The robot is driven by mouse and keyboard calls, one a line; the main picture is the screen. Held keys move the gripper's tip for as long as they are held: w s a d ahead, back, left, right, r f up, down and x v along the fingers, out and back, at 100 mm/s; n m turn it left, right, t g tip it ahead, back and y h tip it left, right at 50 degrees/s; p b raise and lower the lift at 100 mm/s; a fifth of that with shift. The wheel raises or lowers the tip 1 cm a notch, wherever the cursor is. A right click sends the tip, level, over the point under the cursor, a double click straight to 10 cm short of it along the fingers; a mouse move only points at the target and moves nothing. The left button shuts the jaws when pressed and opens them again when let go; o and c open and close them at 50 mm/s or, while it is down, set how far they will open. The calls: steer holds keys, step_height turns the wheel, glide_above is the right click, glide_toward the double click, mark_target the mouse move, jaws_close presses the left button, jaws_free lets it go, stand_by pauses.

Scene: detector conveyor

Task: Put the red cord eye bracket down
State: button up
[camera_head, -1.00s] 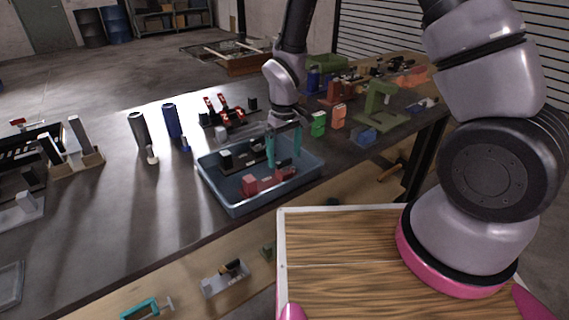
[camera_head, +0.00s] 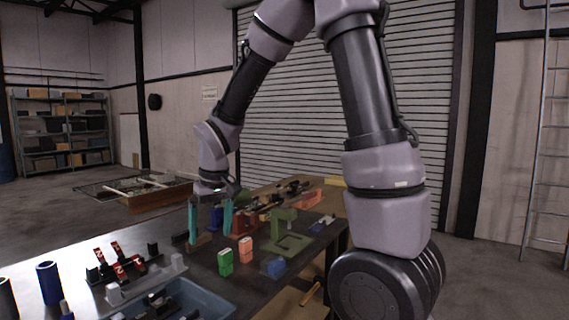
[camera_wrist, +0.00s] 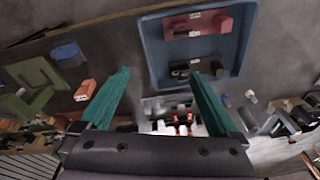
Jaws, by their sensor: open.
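The red cord eye bracket (camera_wrist: 198,25) lies in the blue tray (camera_wrist: 160,58) near its upper side in the wrist view. A dark part (camera_wrist: 186,70) lies in the same tray, closer to my gripper. My gripper (camera_wrist: 160,80) is open, with nothing between its teal fingers. In the head view my gripper (camera_head: 210,216) hangs above the table, beyond the tray (camera_head: 208,294) and apart from it. The head view cuts off the tray at the bottom, and the red bracket does not show there.
Red-and-black parts (camera_head: 112,262) and a blue cylinder (camera_head: 49,283) stand left of my gripper. A green block (camera_head: 225,262), an orange block (camera_head: 246,249) and a green stand (camera_head: 282,228) are to its right. The table's far end is crowded.

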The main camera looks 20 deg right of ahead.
steer(key=s+d+r+m+t, duration=0.3)
steer(key=s+d+r, duration=0.3)
steer(key=r, duration=0.3)
steer(key=s+d+r+m+t+y, duration=0.1)
steer(key=s+d+r+m+t, duration=0.1)
steer(key=s+d+r+m, duration=0.3)
steer(key=s+d+r, duration=0.1)
steer(key=d+r, duration=0.3)
steer(key=shift+s+d+r+t, duration=0.2)
steer(key=shift+s+r+t, duration=0.2)
